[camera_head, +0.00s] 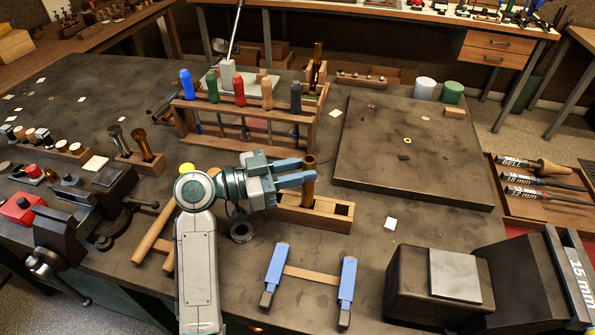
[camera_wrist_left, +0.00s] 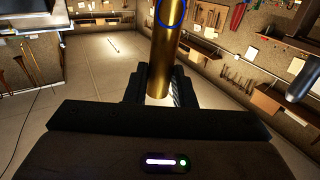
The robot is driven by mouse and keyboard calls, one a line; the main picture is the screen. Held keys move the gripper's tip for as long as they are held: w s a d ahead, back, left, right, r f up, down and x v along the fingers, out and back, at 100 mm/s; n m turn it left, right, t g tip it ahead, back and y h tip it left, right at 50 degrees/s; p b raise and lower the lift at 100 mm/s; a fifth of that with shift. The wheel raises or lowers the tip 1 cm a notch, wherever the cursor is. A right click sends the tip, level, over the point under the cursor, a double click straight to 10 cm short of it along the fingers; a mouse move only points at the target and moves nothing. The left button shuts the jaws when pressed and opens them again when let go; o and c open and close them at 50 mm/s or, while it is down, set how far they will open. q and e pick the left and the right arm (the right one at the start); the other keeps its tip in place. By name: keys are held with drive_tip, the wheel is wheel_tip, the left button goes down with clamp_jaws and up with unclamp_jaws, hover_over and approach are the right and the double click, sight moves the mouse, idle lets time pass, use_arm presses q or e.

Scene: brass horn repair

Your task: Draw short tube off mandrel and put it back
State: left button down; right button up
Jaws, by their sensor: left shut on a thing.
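My left gripper (camera_head: 306,172) is shut on an upright brass tube (camera_head: 309,183). The tube rises above the fingers and its lower end is at a wooden block with square slots (camera_head: 338,224); I cannot tell whether it rests inside a slot. In the left wrist view the brass tube (camera_wrist_left: 162,60) stands between the fingers and has a blue ring near the top of the picture. A dark piece marked 15 mm (camera_head: 580,290) shows at the right edge, beside a dark block. No mandrel with a tube on it is clearly visible.
A wooden rack with coloured-handled tools (camera_head: 240,108) stands behind my gripper. A dark vise (camera_head: 85,220) is at left. A wide dark slab (camera_head: 410,150) and a tray of labelled mandrels (camera_head: 540,180) are at right.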

use_arm(q)
drive_tip(key=shift+s+d+f, duration=0.1)
drive_tip(key=shift+s+f, duration=0.1)
drive_tip(key=shift+f, duration=0.25)
drive_tip(key=shift+r+b, duration=0.35)
drive_tip(key=shift+r, duration=0.2)
idle(0.3)
drive_tip(key=shift+w+r, duration=0.1)
drive_tip(key=shift+w, duration=0.05)
drive_tip(key=shift+r, duration=0.1)
idle(0.6)
drive_tip(key=shift+b, duration=0.35)
drive_tip(key=shift+w, duration=0.1)
idle(0.4)
drive_tip(key=shift+r+b, duration=0.2)
drive_tip(key=shift+b, duration=0.15)
